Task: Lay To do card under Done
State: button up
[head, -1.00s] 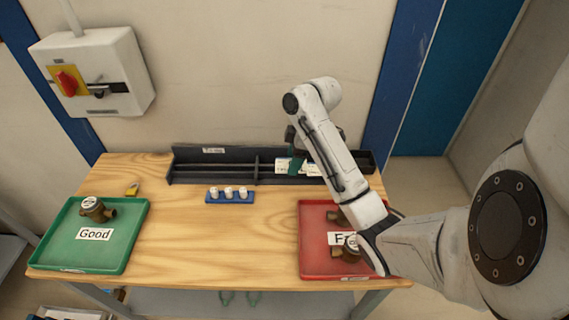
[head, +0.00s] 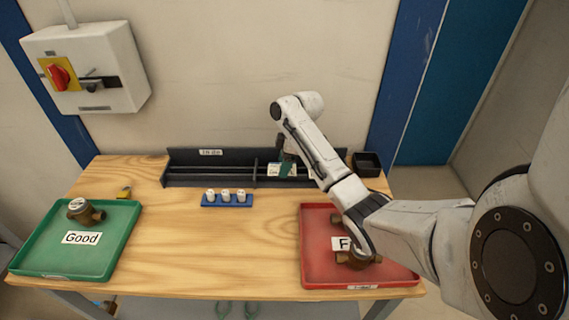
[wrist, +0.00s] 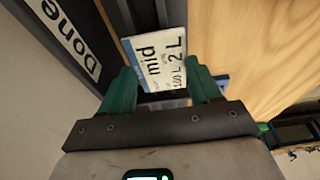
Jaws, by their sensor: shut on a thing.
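My gripper (head: 286,158) is at the dark rack (head: 212,178) at the back of the table, in its right half. Its green fingers (wrist: 162,84) are shut on a white card (wrist: 160,55) with a blue edge, reading "mid", "2 L" and "100 L". In the head view the card (head: 279,170) shows pale in front of the rack. The "Done" label (wrist: 65,35) lies on the rack beside the card in the wrist view. The label at the rack's left (head: 211,152) is too small to read surely. Whether the card touches the rack, I cannot tell.
A blue block with white pieces (head: 226,199) stands before the rack. A green "Good" tray (head: 50,259) at left and a red tray (head: 318,271) at right each hold brass meters. A small black box (head: 366,164) is right of the rack. The table's middle is clear.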

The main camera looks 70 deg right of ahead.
aim_at(293, 168)
jog(key=shift+f, duration=0.45)
jog(key=o, duration=0.7)
jog(key=shift+f, duration=0.1)
jog(key=shift+o, duration=0.2)
jog(key=p+v, duration=0.1)
jog(key=v, duration=1.1)
